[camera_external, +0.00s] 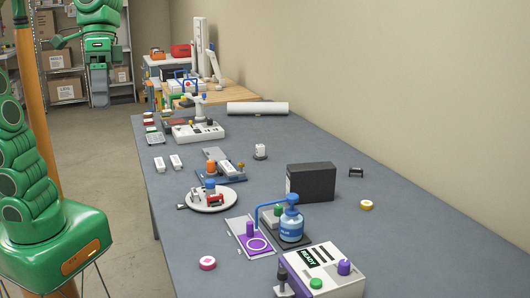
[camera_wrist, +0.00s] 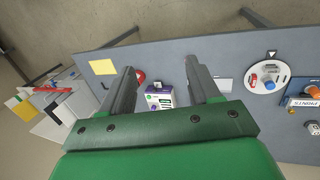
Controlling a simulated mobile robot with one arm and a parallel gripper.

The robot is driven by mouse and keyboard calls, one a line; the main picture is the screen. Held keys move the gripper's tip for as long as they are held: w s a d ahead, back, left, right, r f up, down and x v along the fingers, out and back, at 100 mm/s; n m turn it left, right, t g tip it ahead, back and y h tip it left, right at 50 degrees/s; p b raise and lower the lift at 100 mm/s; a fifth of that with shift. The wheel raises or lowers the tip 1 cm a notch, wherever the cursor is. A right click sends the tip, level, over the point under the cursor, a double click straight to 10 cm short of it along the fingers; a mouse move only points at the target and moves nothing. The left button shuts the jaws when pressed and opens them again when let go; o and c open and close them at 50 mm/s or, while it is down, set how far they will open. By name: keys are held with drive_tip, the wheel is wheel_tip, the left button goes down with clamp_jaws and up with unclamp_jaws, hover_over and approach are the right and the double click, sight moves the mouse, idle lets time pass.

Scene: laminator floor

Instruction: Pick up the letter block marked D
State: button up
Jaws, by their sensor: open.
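I cannot make out a letter block marked D in either view; no marking reads as a D. My gripper (camera_external: 100,88) hangs at the upper left of the external view, apart from the grey table (camera_external: 330,225). In the wrist view my gripper (camera_wrist: 159,68) has its two dark fingers spread wide, with nothing held between them. A white and purple device (camera_wrist: 158,98) shows beyond the gap, on the table below. Its matching unit in the external view is a purple and white box (camera_external: 318,272) with a READY display.
A black box (camera_external: 311,182), a blue bottle (camera_external: 291,226) and a round white plate (camera_external: 210,199) with items stand on the table. Two small white pieces (camera_external: 176,162) lie at its left edge. A yellow roll (camera_external: 367,205) lies at the right. A wall bounds the right side.

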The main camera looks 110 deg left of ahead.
drive_tip(key=w+a+r+n+t+y, duration=0.1)
drive_tip(key=w+a+n+t, duration=0.1)
drive_tip(key=w+a+n, duration=0.55)
drive_tip(key=w+a+r+n+t, duration=0.1)
drive_tip(key=w+a+n+t, duration=0.25)
drive_tip(key=a, duration=0.65)
drive_tip(key=w+a+n+t+y, duration=0.1)
drive_tip(key=w+a+n+t, duration=0.1)
drive_tip(key=w+a+n, duration=0.5)
drive_tip(key=n+y, duration=1.1)
drive_tip(key=n, duration=0.8)
hover_over(257, 148)
drive_tip(key=s+d, duration=0.3)
wheel_tip(257, 148, down, 3)
wheel_tip(257, 148, down, 37)
drive_tip(key=shift+a+r, duration=0.15)
drive_tip(key=shift+r, duration=0.05)
drive_tip(key=shift+w+a+f, duration=0.15)
drive_tip(key=shift+f, duration=0.1)
drive_tip(key=shift+x, duration=0.95)
drive_tip(key=shift+w+a+f, duration=0.25)
drive_tip(key=shift+w+a, duration=0.1)
drive_tip(key=shift+w, duration=0.05)
drive_tip(key=shift+x, duration=1.6)
drive_tip(key=shift+w+a+f, duration=0.1)
drive_tip(key=shift+w+a, duration=0.2)
drive_tip(key=shift+a, duration=0.05)
